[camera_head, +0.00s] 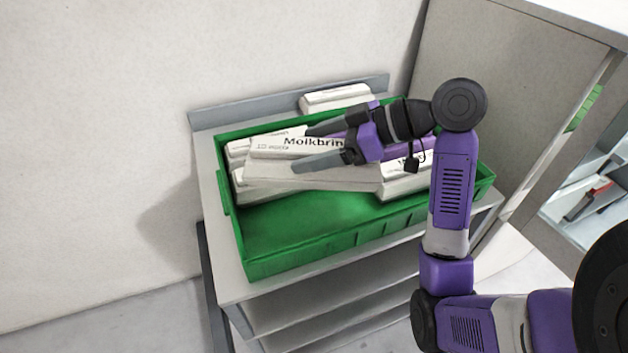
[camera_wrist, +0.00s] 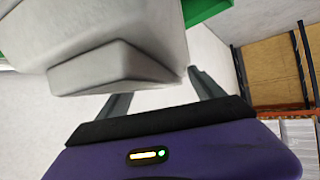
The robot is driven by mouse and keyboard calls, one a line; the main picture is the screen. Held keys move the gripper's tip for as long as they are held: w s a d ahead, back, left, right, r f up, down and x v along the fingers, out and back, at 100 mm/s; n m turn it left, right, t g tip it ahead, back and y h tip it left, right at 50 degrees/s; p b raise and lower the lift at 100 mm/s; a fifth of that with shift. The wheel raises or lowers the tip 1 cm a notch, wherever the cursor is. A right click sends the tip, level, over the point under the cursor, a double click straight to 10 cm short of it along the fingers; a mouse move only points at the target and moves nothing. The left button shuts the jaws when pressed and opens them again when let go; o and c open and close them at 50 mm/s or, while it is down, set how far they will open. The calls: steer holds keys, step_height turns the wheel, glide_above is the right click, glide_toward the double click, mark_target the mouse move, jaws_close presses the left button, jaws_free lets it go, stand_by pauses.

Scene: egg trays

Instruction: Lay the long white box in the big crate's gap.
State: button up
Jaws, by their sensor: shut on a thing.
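The big green crate (camera_head: 300,254) stands on a shelf unit, with its front part bare inside. A long white box (camera_head: 300,172) with dark lettering is between the fingers of my gripper (camera_head: 305,150), above or at the top of the crate. Its end fills the upper middle of the wrist view (camera_wrist: 120,60), between my two fingers. My gripper is shut on this box. Other white boxes lie in the back and at the right (camera_head: 403,188) of the crate. My gripper and the held box hide part of the crate's middle.
Another white box (camera_head: 336,98) lies on the shelf behind the crate. The shelf unit (camera_head: 232,285) has lower boards. A wall is behind it, and a tall grey cabinet panel (camera_head: 500,55) stands at the right.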

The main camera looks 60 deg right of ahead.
mark_target(371, 169)
step_height(371, 169, down, 9)
stand_by(0.5)
steer(key=shift+c, duration=0.2)
steer(key=o, duration=2.1)
steer(key=shift+f, duration=0.1)
steer(key=v, duration=1)
steer(key=shift+s+d+r+b, duration=0.15)
steer(key=shift+r+b, duration=0.1)
steer(key=shift+b, duration=0.15)
steer(key=shift+p+v, duration=0.6)
steer(key=shift+v, duration=0.25)
steer(key=shift+f, duration=0.1)
